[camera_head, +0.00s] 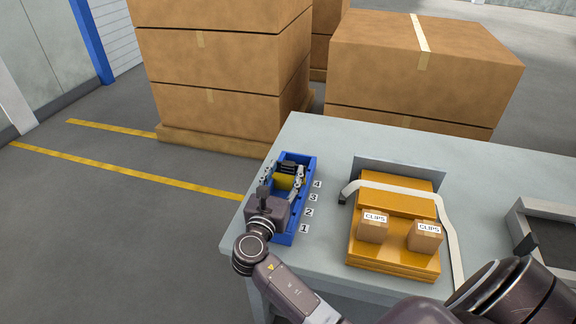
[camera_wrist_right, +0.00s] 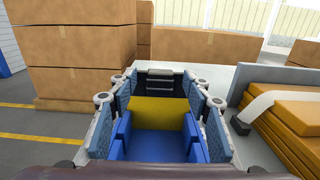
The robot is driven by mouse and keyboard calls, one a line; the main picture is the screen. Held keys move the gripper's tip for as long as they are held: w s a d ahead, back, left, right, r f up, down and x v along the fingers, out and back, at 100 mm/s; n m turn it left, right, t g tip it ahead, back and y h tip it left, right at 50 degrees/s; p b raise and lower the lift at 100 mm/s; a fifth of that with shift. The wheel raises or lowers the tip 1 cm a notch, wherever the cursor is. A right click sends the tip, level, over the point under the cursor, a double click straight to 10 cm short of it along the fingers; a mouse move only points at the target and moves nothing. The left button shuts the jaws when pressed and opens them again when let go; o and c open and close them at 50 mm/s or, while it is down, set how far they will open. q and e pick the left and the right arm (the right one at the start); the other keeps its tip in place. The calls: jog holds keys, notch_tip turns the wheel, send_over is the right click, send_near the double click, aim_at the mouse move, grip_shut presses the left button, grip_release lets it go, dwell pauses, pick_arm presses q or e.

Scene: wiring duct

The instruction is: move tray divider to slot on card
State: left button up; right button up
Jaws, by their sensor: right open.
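The blue tray (camera_head: 303,205) stands at the left end of the table, with the numbers 1 to 4 along its right side. A yellow piece (camera_head: 284,182), which may be the divider, is in the tray's far half, near 3 and 4. It also shows in the right wrist view (camera_wrist_right: 158,112). My right gripper (camera_head: 286,174) is open over the tray, its fingers on either side of the yellow piece. I cannot tell whether they touch it. The gripper hides the tray's near left part. A grey-blue panel (camera_head: 372,166) may be the card; its markings cannot be read. My left gripper is not in view.
An orange stack (camera_head: 395,257) with two small CLIPS boxes (camera_head: 374,229) and a pale strap (camera_head: 448,240) is right of the tray. A grey frame (camera_head: 519,222) lies at the right. Large cartons (camera_head: 410,75) stand behind the table (camera_head: 330,135). Bare table separates tray and stack.

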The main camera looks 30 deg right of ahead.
jog(key=v, duration=0.8)
jog(key=shift+s+a, duration=0.25)
jog(key=shift+a, duration=0.05)
